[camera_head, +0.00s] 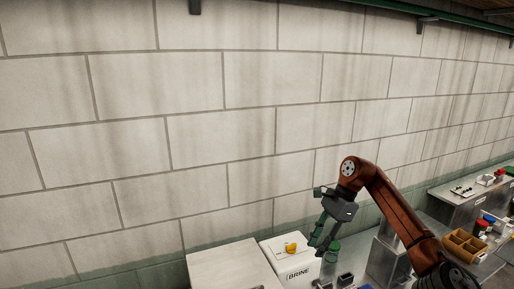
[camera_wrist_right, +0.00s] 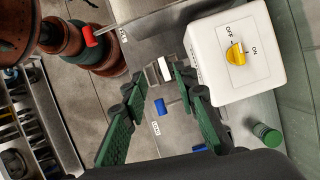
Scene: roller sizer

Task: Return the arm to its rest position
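My right arm (camera_head: 390,200) reaches in from the lower right of the head view, bent at a high elbow. Its right gripper (camera_head: 320,242) points down beside the white BRINE box (camera_head: 299,272). In the right wrist view the green fingers of the right gripper (camera_wrist_right: 160,75) are spread apart. Nothing is held between them; small white and blue parts show beyond. The white box with a yellow ON/OFF knob (camera_wrist_right: 236,54) is beside the fingers, apart from them. The same yellow knob (camera_head: 291,248) shows in the head view. My left gripper is not in view.
A green cylinder (camera_wrist_right: 266,134) stands near the white box. A red handle (camera_wrist_right: 95,35) shows at upper left in the wrist view. A brown compartment tray (camera_head: 464,245) and further benches lie to the right.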

